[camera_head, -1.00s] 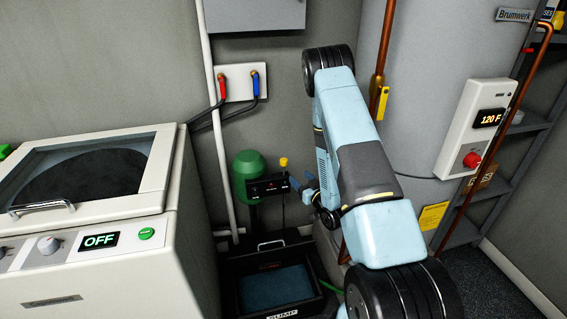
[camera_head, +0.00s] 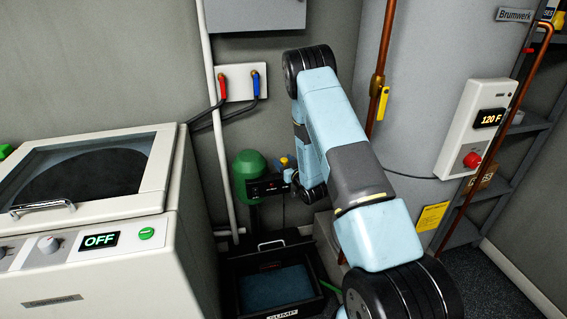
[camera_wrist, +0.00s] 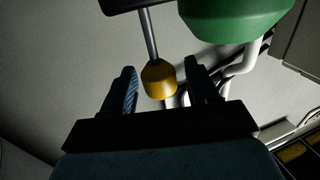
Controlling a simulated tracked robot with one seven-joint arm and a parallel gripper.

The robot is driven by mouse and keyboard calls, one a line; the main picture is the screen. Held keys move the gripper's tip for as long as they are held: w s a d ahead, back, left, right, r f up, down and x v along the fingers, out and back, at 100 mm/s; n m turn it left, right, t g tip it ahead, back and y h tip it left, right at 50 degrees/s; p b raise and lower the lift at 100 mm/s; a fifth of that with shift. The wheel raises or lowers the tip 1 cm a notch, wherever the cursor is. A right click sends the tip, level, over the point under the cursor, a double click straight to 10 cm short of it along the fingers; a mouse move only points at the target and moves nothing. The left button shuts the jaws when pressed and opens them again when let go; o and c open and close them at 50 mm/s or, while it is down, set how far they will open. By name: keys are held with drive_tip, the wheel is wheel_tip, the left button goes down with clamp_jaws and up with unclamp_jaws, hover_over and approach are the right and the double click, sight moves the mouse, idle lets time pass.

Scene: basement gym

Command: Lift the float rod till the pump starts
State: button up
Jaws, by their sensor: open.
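The float rod's yellow knob (camera_wrist: 159,80) sits on a thin grey rod (camera_wrist: 149,35) in the wrist view. The knob is between the two open fingers of my gripper (camera_wrist: 160,88), with a visible gap on each side. In the head view a small part of the yellow knob (camera_head: 292,161) shows beside my arm, which hides most of my gripper. The green pump (camera_head: 247,168) stands behind a black control box (camera_head: 266,187). The green pump body (camera_wrist: 235,15) also shows at the top of the wrist view. The sump (camera_head: 316,299) is a black-rimmed pit with dark water below the pump.
A white washer (camera_head: 120,262) with an OFF display stands at the left. A large grey tank (camera_head: 425,80) with copper pipes (camera_head: 383,60) stands at the right. A white pipe (camera_head: 212,100) runs up the wall left of the pump.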

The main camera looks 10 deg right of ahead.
drive_tip(key=shift+w, duration=0.15)
clamp_jaws()
idle(0.5)
